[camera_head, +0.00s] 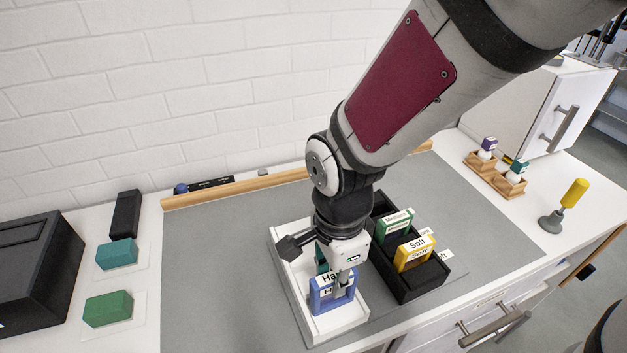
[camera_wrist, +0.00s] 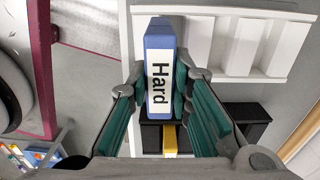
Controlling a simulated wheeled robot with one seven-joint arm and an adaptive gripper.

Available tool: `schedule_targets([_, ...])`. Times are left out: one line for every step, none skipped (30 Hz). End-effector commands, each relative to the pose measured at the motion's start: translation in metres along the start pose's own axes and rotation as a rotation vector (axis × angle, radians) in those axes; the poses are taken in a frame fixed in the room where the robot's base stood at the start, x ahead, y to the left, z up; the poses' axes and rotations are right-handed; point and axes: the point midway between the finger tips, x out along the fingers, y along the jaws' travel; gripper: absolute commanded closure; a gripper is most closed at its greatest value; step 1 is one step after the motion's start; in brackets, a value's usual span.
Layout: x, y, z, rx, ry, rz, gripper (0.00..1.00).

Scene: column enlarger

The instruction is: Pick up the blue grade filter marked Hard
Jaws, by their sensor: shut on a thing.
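The blue grade filter (camera_head: 320,299) has a white label reading Hard. In the head view it is upright at the front end of a white tray (camera_head: 287,270). In the wrist view the blue filter (camera_wrist: 158,38) stands between the two teal finger pads. My gripper (camera_head: 335,277) is shut on it from above; the wrist view shows the gripper (camera_wrist: 160,88) with a pad against each side. I cannot tell whether the filter's lower edge touches the tray, as the gripper and label hide part of it.
A black holder (camera_head: 432,283) just right has a yellow Soft filter (camera_head: 408,261) and a green filter (camera_head: 392,229). Green and teal blocks (camera_head: 108,308) lie left. Wooden stands (camera_head: 497,180) and a yellow-handled tool (camera_head: 573,194) stand right. The grey mat (camera_head: 215,265) is clear at left.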

Motion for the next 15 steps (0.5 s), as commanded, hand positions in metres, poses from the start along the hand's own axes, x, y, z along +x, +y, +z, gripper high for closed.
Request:
schedule_targets([-0.002,0.010,0.001,-0.002,0.000,-0.001,1.00])
schedule_targets([-0.002,0.015,0.001,-0.001,0.000,-0.002,1.00])
schedule_targets([-0.004,0.020,0.001,0.001,0.000,0.001,1.00])
schedule_targets([-0.004,0.022,0.002,0.001,0.001,0.002,1.00])
schedule_targets([-0.005,0.025,0.002,0.001,0.001,0.003,1.00])
schedule_targets([-0.005,0.029,0.002,0.001,0.000,0.002,1.00])
schedule_targets([-0.006,0.032,0.002,0.001,0.000,0.003,1.00])
schedule_targets([-0.006,0.035,0.003,0.002,0.000,0.003,1.00])
schedule_targets([-0.007,0.038,0.003,0.002,0.000,0.002,1.00])
schedule_targets([-0.007,0.042,0.003,0.003,0.000,0.003,1.00])
schedule_targets([-0.007,0.045,0.003,0.002,0.000,0.003,1.00])
schedule_targets([-0.007,0.047,0.003,0.003,0.000,0.003,1.00])
schedule_targets([-0.008,0.048,0.003,0.003,0.000,0.003,1.00])
schedule_targets([-0.008,0.050,0.003,0.004,-0.001,0.003,1.00])
schedule_targets([-0.008,0.052,0.004,0.003,-0.001,0.003,1.00])
